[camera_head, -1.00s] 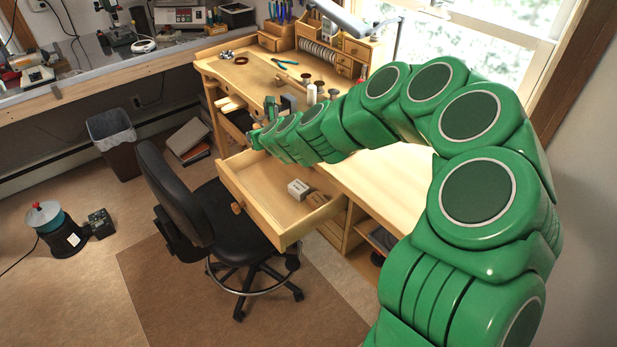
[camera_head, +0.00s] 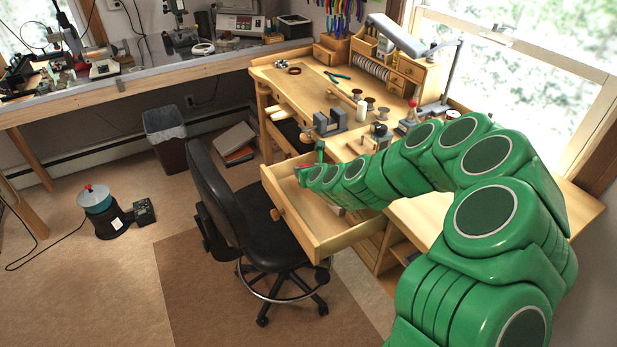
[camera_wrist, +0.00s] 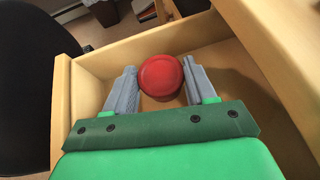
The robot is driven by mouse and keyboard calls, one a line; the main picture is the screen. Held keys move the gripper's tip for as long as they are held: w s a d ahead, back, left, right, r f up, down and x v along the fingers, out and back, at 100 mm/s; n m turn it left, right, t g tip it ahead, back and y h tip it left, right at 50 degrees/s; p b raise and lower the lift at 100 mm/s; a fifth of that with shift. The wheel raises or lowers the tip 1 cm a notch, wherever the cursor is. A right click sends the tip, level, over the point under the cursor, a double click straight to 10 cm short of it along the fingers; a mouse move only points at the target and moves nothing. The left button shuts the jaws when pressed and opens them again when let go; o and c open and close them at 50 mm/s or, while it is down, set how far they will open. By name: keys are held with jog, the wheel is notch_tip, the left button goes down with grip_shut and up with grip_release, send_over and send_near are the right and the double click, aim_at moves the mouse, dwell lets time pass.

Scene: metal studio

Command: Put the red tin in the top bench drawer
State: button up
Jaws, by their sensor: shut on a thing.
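The red tin (camera_wrist: 162,76) is round and sits between the two grey fingers of my gripper (camera_wrist: 159,66) in the wrist view. My gripper is shut on it. The open wooden drawer (camera_head: 327,232) of the bench is pulled out towards the chair. The tin and fingers are over or inside this drawer, with its pale walls around them in the wrist view. I cannot tell whether the tin touches the drawer floor.
A black chair (camera_head: 258,222) stands close against the drawer front. The bench top (camera_head: 300,85) above holds a vise (camera_head: 330,122), spools and tools. A bin (camera_head: 165,135) stands left of the bench.

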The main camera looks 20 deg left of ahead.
jog(key=shift+f, duration=1.3)
jog(key=shift+f, duration=0.15)
jog(key=o, duration=1)
jog(key=shift+o, duration=0.2)
jog(key=v, duration=1.2)
